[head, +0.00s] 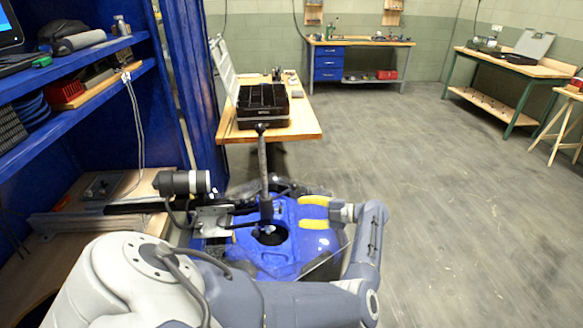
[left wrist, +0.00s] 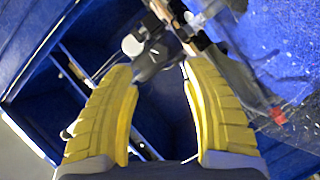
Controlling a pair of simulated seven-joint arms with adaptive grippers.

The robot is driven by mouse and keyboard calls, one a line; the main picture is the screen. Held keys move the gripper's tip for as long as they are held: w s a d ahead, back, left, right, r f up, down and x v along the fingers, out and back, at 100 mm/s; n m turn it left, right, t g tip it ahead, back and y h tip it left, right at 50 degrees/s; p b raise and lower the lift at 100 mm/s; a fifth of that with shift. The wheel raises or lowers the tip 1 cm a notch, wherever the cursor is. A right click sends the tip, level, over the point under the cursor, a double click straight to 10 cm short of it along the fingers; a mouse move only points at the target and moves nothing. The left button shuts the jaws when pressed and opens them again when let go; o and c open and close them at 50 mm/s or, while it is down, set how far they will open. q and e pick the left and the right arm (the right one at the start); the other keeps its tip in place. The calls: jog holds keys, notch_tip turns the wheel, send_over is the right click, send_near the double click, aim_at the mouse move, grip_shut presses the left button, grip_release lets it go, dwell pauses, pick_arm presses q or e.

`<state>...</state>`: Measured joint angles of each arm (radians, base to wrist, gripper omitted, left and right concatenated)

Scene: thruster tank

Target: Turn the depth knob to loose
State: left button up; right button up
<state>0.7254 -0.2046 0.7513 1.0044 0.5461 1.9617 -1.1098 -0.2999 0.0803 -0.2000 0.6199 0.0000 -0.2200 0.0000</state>
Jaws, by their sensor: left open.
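A blue tank (head: 285,262) with clear sides stands in front of me, and a dark upright shaft (head: 263,165) rises from it. A dark collar (head: 266,209) sits low on the shaft; I cannot tell for sure which part is the depth knob. My left gripper (head: 314,212) is open with yellow fingers pointing left, a little right of the collar. In the left wrist view, the open left gripper (left wrist: 157,70) has a dark fitting (left wrist: 150,63) between and just beyond its fingertips. I cannot tell whether they touch. My right gripper is out of view.
A black cylinder (head: 185,182) on a metal bracket lies left of the shaft. A blue shelf unit (head: 75,75) stands at the left. A wooden table (head: 300,122) with a black case is behind the tank. The floor to the right is clear.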

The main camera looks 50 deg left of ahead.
pick_arm(q)
jog(key=shift+v, duration=1.65)
